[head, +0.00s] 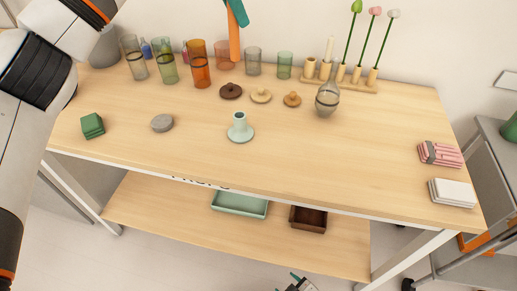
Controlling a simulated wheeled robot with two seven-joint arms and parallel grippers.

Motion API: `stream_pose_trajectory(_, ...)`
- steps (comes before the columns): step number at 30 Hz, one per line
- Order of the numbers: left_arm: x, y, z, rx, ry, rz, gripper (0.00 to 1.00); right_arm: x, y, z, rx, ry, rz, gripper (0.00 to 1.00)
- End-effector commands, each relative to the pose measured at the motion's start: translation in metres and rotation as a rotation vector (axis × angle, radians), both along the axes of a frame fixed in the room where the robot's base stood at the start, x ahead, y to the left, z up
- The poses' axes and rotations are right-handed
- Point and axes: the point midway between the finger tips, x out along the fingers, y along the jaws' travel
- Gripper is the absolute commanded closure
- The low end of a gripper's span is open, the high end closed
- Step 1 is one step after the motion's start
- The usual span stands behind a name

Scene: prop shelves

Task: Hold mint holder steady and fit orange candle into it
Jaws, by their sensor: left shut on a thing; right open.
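The mint holder (240,131) stands upright on the tabletop near its front middle, a short tube on a round base. The orange candle (235,44) hangs upright at the top of the head view, apart from the holder. My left gripper (238,12) shows only as blue-green fingertips at the top edge, shut on the candle's upper part; the rest is out of frame. My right gripper (295,281) is low at the bottom edge, in front of the table and apart from the holder. It is open and partly cut off.
Several glasses, among them an orange one (199,68), line the back. A wooden stand (340,84) holds a white candle and tulips; a glass vase (327,99) is before it. Lids (261,95), a grey disc (162,123) and green coasters (92,125) lie around. The right-centre tabletop is clear.

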Motion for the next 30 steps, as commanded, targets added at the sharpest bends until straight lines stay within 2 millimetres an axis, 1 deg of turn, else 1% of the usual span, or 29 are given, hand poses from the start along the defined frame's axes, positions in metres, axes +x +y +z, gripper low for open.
stream_pose_trajectory(1,0.0,0.0,0.0,0.0,0.0,0.0,1.0,0.016,0.014,0.023,0.007,-0.072,0.039,0.43)
stream_pose_trajectory(2,0.0,0.0,0.0,0.0,0.0,0.0,1.0,0.024,0.022,0.037,0.009,-0.115,0.063,0.43)
stream_pose_trajectory(3,0.0,0.0,0.0,0.0,0.0,0.0,1.0,0.034,0.032,0.056,0.011,-0.172,0.092,0.43)
stream_pose_trajectory(5,0.0,0.0,0.0,0.0,0.0,0.0,1.0,0.048,0.047,0.086,0.013,-0.259,0.134,0.43)
stream_pose_trajectory(6,0.0,0.0,0.0,0.0,0.0,0.0,1.0,0.056,0.056,0.106,0.012,-0.317,0.159,0.43)
stream_pose_trajectory(8,0.0,0.0,0.0,0.0,0.0,0.0,1.0,0.066,0.069,0.138,0.013,-0.406,0.195,0.43)
stream_pose_trajectory(9,0.0,0.0,0.0,0.0,0.0,0.0,1.0,0.072,0.077,0.16,0.013,-0.464,0.216,0.43)
stream_pose_trajectory(11,0.0,0.0,0.0,0.0,0.0,0.0,1.0,0.078,0.089,0.193,0.013,-0.551,0.243,0.43)
stream_pose_trajectory(12,0.0,0.0,0.0,0.0,0.0,0.0,1.0,0.081,0.095,0.216,0.012,-0.609,0.258,0.43)
stream_pose_trajectory(14,0.0,0.0,0.0,0.0,0.0,0.0,1.0,0.084,0.104,0.247,0.011,-0.689,0.278,0.43)
stream_pose_trajectory(15,0.0,0.0,0.0,0.0,0.0,0.0,1.0,0.085,0.109,0.267,0.009,-0.738,0.288,0.43)
stream_pose_trajectory(17,0.0,0.0,0.0,0.0,0.0,0.0,1.0,0.085,0.115,0.296,0.007,-0.81,0.299,0.43)
stream_pose_trajectory(18,0.0,0.0,0.0,0.0,0.0,0.0,1.0,0.085,0.118,0.314,0.007,-0.855,0.304,0.43)
stream_pose_trajectory(20,0.0,0.0,0.0,0.0,0.0,0.0,1.0,0.085,0.121,0.341,0.01,-0.916,0.306,0.43)
stream_pose_trajectory(21,0.0,0.0,0.0,0.0,0.0,0.0,1.0,0.085,0.123,0.359,0.017,-0.953,0.303,0.43)
stream_pose_trajectory(22,0.0,0.0,0.0,0.0,0.0,0.0,1.0,0.086,0.124,0.372,0.027,-0.976,0.299,0.43)
stream_pose_trajectory(23,0.0,0.0,0.0,0.0,0.0,0.0,1.0,0.089,0.124,0.386,0.043,-0.996,0.292,0.43)
stream_pose_trajectory(24,0.0,0.0,0.0,0.0,0.0,0.0,1.0,0.096,0.123,0.401,0.084,-1.002,0.274,0.43)
stream_pose_trajectory(26,0.0,0.0,0.0,0.0,0.0,0.0,1.0,0.107,0.121,0.406,0.138,-0.97,0.247,0.43)
stream_pose_trajectory(30,0.0,0.0,0.0,0.0,0.0,0.0,1.0,0.134,0.114,0.412,0.265,-0.873,0.16,0.43)
